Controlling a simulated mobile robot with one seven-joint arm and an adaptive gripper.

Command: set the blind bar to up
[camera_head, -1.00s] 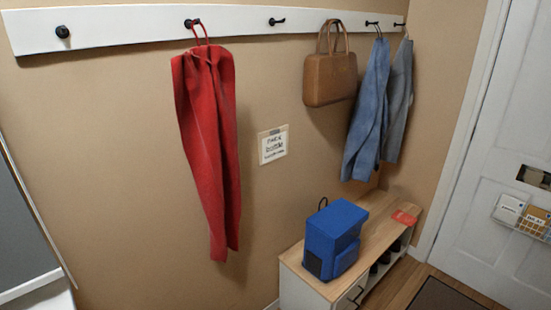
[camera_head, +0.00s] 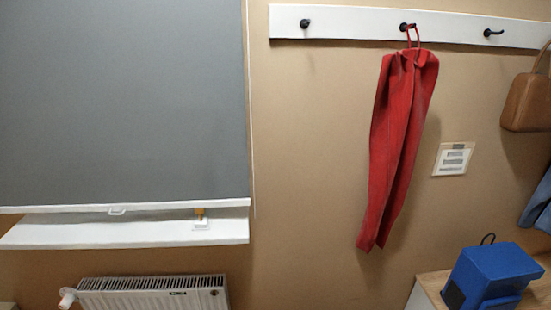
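The blind bar (camera_head: 60,208) is a white strip along the bottom edge of a grey roller blind (camera_head: 120,105) at the left. The blind is lowered, and its bar hangs just above a white window sill (camera_head: 90,234). A small pale pull tab (camera_head: 118,211) sits on the bar near its middle. A thin cord hangs along the blind's right side. The left end of the blind is outside the picture. My gripper is not in view.
A small yellow-and-white item (camera_head: 200,221) stands on the sill. A white radiator (camera_head: 150,292) is below. To the right, a red cloth (camera_head: 397,145) hangs from a hook rail (camera_head: 350,25). A blue box-like bag (camera_head: 490,277) sits on a wooden bench (camera_head: 432,283).

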